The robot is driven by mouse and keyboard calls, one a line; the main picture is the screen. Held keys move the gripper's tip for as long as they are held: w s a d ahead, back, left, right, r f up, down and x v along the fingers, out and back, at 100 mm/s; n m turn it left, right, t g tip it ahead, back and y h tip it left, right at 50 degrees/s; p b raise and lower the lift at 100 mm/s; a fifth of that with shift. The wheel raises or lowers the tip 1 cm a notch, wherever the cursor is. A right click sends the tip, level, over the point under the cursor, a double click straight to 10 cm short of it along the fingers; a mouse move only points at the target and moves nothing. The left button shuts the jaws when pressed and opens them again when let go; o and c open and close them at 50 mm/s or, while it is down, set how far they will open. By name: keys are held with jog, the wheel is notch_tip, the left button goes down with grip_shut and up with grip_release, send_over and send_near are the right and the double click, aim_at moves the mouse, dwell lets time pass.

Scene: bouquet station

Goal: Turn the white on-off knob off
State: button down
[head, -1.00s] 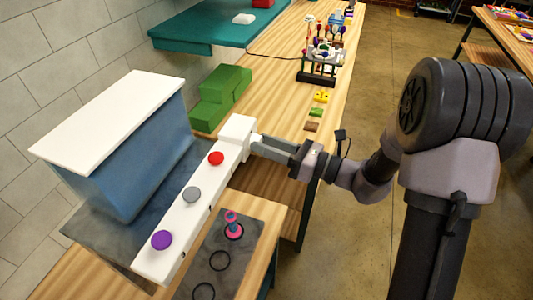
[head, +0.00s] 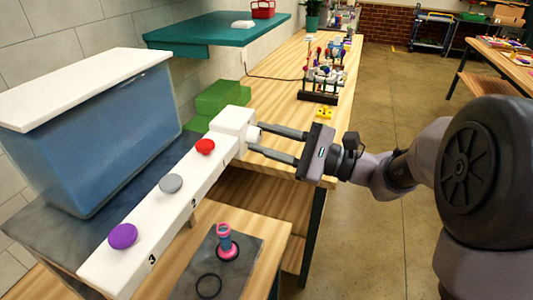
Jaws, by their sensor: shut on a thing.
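The white on-off knob (head: 255,133) sticks out of the right face of the white block (head: 235,124) at the far end of a long white bar. My gripper (head: 254,138) reaches it from the right, one finger above and one below. The fingers are shut on the knob at their tips, which partly cover it. Which way the knob is turned cannot be read in this view.
The bar (head: 145,225) carries red (head: 205,146), grey (head: 171,183) and purple (head: 123,236) buttons. A blue tank (head: 95,135) stands behind it. A pink and blue piece (head: 225,240) stands on a dark mat (head: 238,275) in front. Green blocks (head: 222,98) are beyond.

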jog(key=shift+f+n+b, duration=0.15)
jog(key=shift+n+b, duration=0.85)
jog(key=shift+b, duration=0.05)
jog(key=c, duration=1)
grip_release()
jog(key=p+v, duration=0.2)
jog(key=v, duration=1.5)
jog(key=shift+d, duration=0.3)
